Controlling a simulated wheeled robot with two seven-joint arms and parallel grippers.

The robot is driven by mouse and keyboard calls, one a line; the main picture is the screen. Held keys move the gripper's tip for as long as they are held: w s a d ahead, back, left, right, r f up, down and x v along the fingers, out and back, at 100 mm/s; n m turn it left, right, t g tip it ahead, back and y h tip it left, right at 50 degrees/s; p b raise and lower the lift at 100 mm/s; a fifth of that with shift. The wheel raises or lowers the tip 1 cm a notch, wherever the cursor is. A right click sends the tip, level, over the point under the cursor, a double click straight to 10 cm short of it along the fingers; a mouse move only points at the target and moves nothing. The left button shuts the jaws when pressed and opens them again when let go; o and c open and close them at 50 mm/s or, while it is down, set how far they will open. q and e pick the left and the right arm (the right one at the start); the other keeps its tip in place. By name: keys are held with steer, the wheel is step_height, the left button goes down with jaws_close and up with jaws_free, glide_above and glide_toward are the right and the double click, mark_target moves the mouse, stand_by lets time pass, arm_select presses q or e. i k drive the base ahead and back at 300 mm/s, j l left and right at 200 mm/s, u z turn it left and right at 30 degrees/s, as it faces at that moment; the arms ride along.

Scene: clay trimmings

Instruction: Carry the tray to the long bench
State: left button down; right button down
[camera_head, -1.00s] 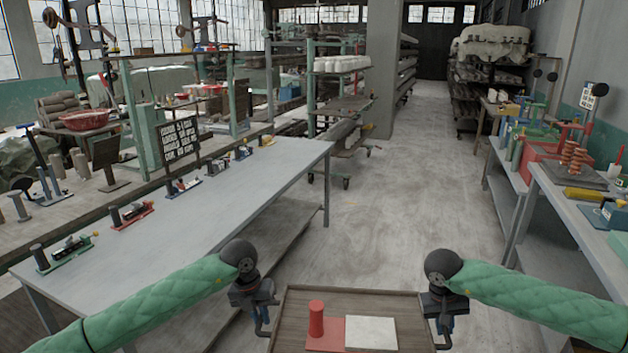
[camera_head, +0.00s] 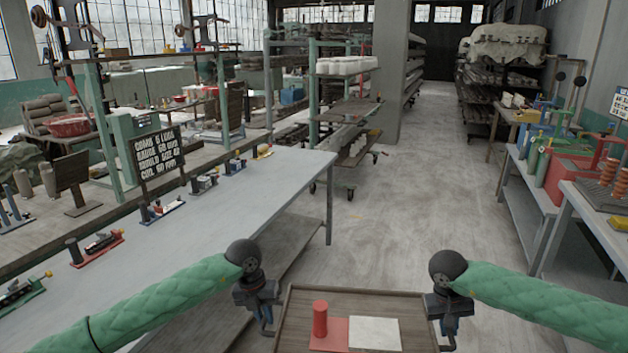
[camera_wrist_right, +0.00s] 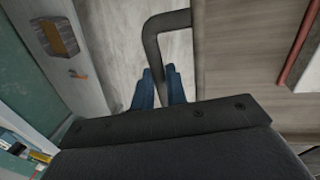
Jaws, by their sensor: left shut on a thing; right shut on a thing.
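The wooden tray (camera_head: 351,299) is held level in front of me at the bottom of the head view. It carries a red cylinder (camera_head: 320,319) on a red plate (camera_head: 329,339) and a pale square slab (camera_head: 374,335). My left gripper (camera_head: 267,322) is shut on the tray's left handle. My right gripper (camera_head: 442,330) is shut on the right handle; the right wrist view shows its blue fingers (camera_wrist_right: 158,92) around the dark bent handle (camera_wrist_right: 152,45). The long grey bench (camera_head: 232,205) runs along the left, with several small coloured devices in a row along its far side. The tray's near edge is out of view.
A black lettered sign (camera_head: 160,153) stands behind the bench. A wheeled rack (camera_head: 345,140) stands beyond the bench's far end. Tables with coloured tools (camera_head: 590,203) line the right side. The floor aisle (camera_head: 420,180) ahead is clear.

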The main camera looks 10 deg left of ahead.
mark_target(143, 280)
steer(key=i, duration=1.85)
steer(key=i+u, duration=0.15)
steer(key=u, duration=0.15)
steer(key=i+u, duration=0.15)
steer(key=u, duration=2)
